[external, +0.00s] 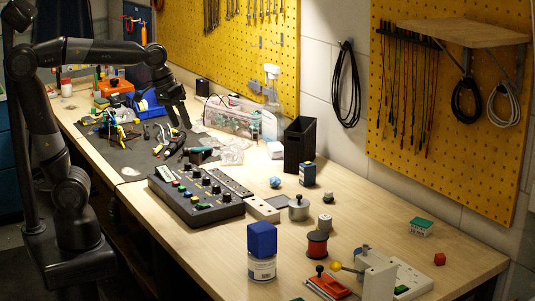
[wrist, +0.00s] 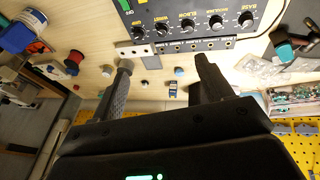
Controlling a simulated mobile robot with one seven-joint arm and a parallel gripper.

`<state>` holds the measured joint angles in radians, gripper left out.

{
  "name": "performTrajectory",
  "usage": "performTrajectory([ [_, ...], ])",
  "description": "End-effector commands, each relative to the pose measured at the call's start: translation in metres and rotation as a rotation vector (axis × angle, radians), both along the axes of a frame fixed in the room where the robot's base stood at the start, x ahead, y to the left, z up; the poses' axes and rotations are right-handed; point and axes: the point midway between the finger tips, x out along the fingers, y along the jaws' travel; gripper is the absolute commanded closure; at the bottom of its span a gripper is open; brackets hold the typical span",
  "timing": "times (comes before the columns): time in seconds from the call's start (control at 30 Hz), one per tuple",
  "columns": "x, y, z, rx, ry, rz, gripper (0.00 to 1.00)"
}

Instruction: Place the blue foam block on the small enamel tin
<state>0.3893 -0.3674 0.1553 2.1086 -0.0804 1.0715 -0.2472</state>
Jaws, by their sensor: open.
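The blue foam block (external: 262,238) rests on top of a small white tin (external: 262,268) with a dark printed label, near the front of the bench. The tin is upright and the block sits squarely on it. In the wrist view the block (wrist: 14,38) and the tin (wrist: 35,20) show at the upper left corner. My gripper (external: 179,124) is open and empty, raised over the far part of the bench, well away from both. Its two fingers (wrist: 163,62) stand apart in the wrist view with nothing between them.
A black control box (external: 195,196) with knobs lies mid-bench. A red spool (external: 317,245), a metal pot (external: 299,209) and a red-orange tool (external: 329,286) are right of the tin. A tall black bin (external: 299,146) stands by the wall. Bare wood lies left of the tin.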

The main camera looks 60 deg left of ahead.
Motion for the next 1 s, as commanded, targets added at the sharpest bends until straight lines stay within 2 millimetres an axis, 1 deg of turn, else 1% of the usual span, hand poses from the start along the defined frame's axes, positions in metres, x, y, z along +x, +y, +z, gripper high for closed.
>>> performTrajectory([
  [0.03,-0.016,0.018,-0.005,0.014,-0.033,0.010,0.28],
  [0.1,-0.035,0.037,-0.014,0.043,-0.075,0.010,0.28],
  [0.2,-0.060,0.059,-0.029,0.093,-0.128,0.011,0.28],
  [0.3,-0.080,0.074,-0.043,0.142,-0.168,0.014,0.28],
  [0.4,-0.094,0.084,-0.054,0.181,-0.192,0.015,0.28],
  [0.57,-0.102,0.090,-0.062,0.209,-0.208,0.013,0.28],
  [1.0,-0.103,0.090,-0.062,0.210,-0.208,0.013,0.28],
])
